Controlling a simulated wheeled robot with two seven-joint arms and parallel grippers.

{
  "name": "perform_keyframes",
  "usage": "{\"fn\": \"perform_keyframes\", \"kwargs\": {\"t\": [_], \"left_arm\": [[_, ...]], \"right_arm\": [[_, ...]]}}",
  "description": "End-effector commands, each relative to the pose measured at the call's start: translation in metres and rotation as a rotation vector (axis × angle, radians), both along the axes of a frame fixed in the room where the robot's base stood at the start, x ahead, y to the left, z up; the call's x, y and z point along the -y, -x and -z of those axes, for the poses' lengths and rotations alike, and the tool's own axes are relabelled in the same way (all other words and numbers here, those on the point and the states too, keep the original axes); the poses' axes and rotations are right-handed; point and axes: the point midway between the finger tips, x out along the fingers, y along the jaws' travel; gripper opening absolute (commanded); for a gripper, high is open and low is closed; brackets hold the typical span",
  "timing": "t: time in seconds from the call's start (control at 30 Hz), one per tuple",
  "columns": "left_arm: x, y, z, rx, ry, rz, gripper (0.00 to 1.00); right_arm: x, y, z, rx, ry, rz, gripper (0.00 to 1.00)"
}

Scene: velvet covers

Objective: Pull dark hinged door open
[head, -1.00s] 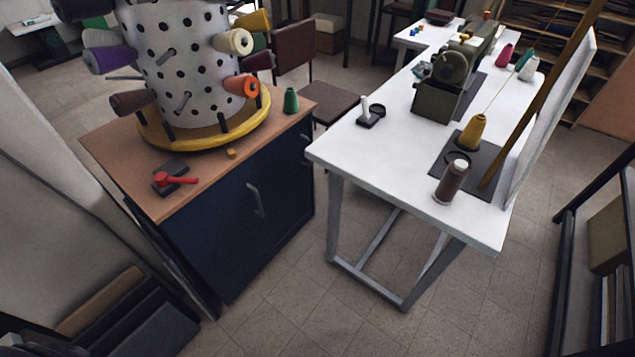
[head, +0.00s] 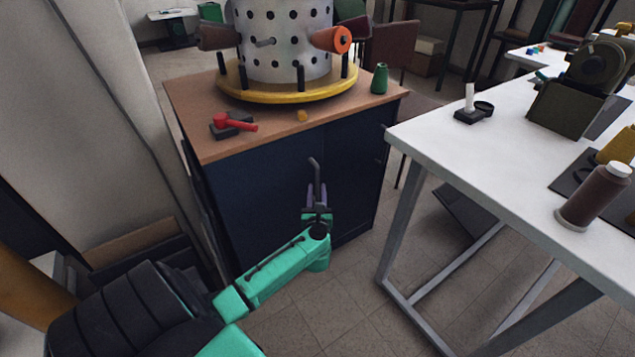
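The dark navy hinged door (head: 262,190) is the left front panel of a cabinet with a wooden top. It looks closed. Its grey upright bar handle (head: 314,170) is near the panel's right edge. My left gripper (head: 316,188) is at the handle's lower part, its two fingers pointing up with a small gap between them. The fingers overlap the lower end of the handle and hide it; I cannot tell whether they touch it. My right gripper is not in view.
A second dark panel (head: 355,165) is right of the door. On the cabinet top (head: 190,98) stand a dotted cylinder (head: 283,50) on a yellow ring, a red-handled tool (head: 235,123) and a green spool (head: 380,79). A white table (head: 440,140) is close on the right. Floor shows between them.

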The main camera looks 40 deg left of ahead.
Motion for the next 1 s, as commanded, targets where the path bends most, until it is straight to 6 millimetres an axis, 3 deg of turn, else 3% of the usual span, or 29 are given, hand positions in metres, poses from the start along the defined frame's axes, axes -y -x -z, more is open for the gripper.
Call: {"fn": "perform_keyframes", "kwargs": {"t": [0.2,0.53,0.57,0.63,1.0], "left_arm": [[-0.029,-0.036,0.002,0.000,-0.003,0.001,0.32],[-0.035,-0.043,0.001,-0.002,-0.001,0.002,0.32],[-0.035,-0.043,0.001,-0.003,-0.002,0.002,0.28],[-0.035,-0.043,0.001,-0.003,-0.002,0.001,0.01],[-0.035,-0.043,0.001,-0.003,-0.002,0.001,0.00]], "right_arm": [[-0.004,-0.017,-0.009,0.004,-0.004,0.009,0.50],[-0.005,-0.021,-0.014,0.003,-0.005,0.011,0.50],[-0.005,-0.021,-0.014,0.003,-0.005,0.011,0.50],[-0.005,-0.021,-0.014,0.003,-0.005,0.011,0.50],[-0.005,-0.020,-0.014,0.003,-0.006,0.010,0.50]]}}
